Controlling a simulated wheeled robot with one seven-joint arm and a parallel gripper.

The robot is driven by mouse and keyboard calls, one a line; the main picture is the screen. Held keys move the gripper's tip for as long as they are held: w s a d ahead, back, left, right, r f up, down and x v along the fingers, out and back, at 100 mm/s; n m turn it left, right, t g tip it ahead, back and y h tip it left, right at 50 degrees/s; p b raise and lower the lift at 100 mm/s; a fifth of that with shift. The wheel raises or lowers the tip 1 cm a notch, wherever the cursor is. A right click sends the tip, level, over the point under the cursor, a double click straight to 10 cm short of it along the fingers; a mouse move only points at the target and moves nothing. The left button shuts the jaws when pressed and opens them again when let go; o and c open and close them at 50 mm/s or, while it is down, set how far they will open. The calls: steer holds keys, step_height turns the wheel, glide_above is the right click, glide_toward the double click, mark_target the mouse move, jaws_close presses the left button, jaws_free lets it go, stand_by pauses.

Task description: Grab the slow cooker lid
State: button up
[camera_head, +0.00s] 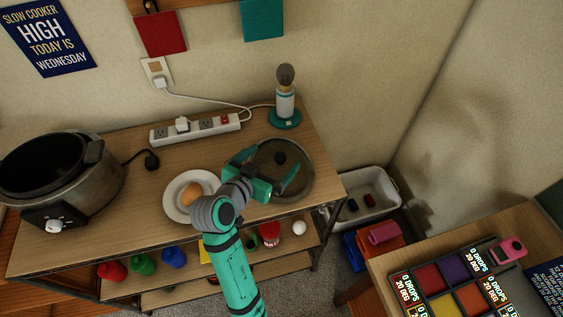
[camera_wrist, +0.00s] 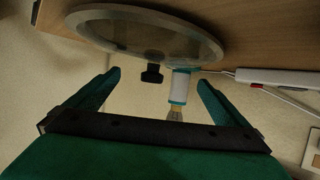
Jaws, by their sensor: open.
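The slow cooker lid (camera_head: 305,160) is a round glass disc with a grey rim and a dark knob (camera_head: 280,158) in its middle. It lies on the wooden table, right of the white plate. In the wrist view the lid (camera_wrist: 105,14) is ahead of the fingers, and its black knob (camera_wrist: 152,74) shows between them. My gripper (camera_head: 266,167) is open and empty, over the lid's left part, with the fingers on either side of the knob's line. I cannot tell the exact height above the lid. The slow cooker (camera_head: 95,185) stands open at the left.
A plate (camera_head: 175,208) with a brown egg-like item is beside my wrist. A power strip (camera_head: 195,128) and a white-and-teal device (camera_head: 285,105) stand behind. A grey bin (camera_head: 372,212) is right of the table. Bottles sit on the shelf below.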

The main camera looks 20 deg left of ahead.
mark_target(278, 153)
steer(key=shift+x, duration=1.15)
steer(key=shift+w+a, duration=0.15)
steer(key=shift+w, duration=0.15)
steer(key=x, duration=0.4)
steer(key=shift+d+r, duration=0.2)
steer(key=shift+d, duration=0.1)
steer(key=shift+a, duration=0.15)
steer(key=c, duration=1)
steer(key=shift+s+f, duration=0.1)
steer(key=shift+f, duration=0.05)
jaws_close()
